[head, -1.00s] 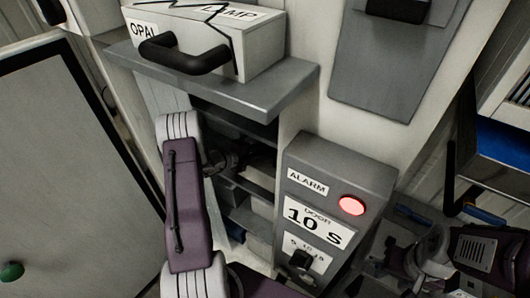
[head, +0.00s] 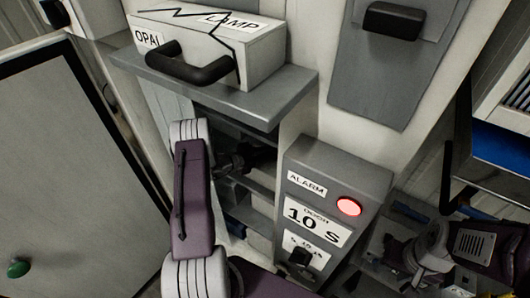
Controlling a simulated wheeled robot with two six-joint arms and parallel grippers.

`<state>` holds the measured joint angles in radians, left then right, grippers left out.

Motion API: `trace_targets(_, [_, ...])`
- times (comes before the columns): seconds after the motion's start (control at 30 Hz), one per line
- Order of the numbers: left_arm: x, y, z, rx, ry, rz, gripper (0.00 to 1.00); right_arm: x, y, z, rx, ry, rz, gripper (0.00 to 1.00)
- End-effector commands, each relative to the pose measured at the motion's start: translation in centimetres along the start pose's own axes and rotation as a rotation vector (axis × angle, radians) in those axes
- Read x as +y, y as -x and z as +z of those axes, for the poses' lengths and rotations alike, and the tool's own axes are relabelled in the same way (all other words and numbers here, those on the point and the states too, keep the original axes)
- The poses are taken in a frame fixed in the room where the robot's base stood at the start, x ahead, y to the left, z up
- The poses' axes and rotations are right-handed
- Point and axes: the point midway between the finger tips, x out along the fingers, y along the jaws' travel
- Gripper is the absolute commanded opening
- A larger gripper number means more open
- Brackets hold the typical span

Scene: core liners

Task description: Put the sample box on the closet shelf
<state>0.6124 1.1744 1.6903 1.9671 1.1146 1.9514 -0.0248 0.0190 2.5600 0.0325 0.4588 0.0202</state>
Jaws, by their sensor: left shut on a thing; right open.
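My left gripper (head: 238,162) is inside the dark open closet, between its shelves (head: 252,187). It is shut on a dim thing (head: 262,160) that I take to be the sample box; shadow and the gripper hide most of it, and I cannot tell whether it touches a shelf. My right gripper (head: 383,268) is low at the right, open and apart from the closet.
A white box labelled OPAL LAMP (head: 205,45), with a black handle, sits on a grey ledge (head: 275,100) above the closet opening. A grey alarm box (head: 335,180) with a lit red lamp stands right of the opening. A large grey panel (head: 70,170) is at the left.

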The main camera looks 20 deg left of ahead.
Motion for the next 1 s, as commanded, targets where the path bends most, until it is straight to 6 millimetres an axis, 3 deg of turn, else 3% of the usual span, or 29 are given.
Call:
trace_targets(0.27, [0.1,-0.1,0.1,0.0,-0.002,-0.004,0.0,0.0,-0.4,0.0,0.0,0.0,0.0,0.43])
trace_targets(0.3, [0.2,-0.1,0.0,0.0,-0.001,0.0,0.33,0.0,-0.2,0.0,0.0,0.0,0.0,0.43])
trace_targets(0.37, [0.2,-0.1,0.0,0.0,0.0,0.0,0.43,0.0,-0.2,0.0,0.0,0.0,0.0,0.43])
trace_targets(0.73, [0.0,0.3,0.1,-0.001,0.0,0.0,0.43,0.0,-0.1,0.0,0.0,0.0,0.0,0.43])
trace_targets(0.87, [0.2,2.2,0.2,-0.004,0.0,0.001,0.43,0.0,-0.8,0.1,0.0,0.0,0.0,0.43])
trace_targets(1.0, [0.2,5.4,0.2,-0.006,0.0,-0.001,0.43,0.0,-1.7,0.2,0.0,0.0,0.0,0.43])
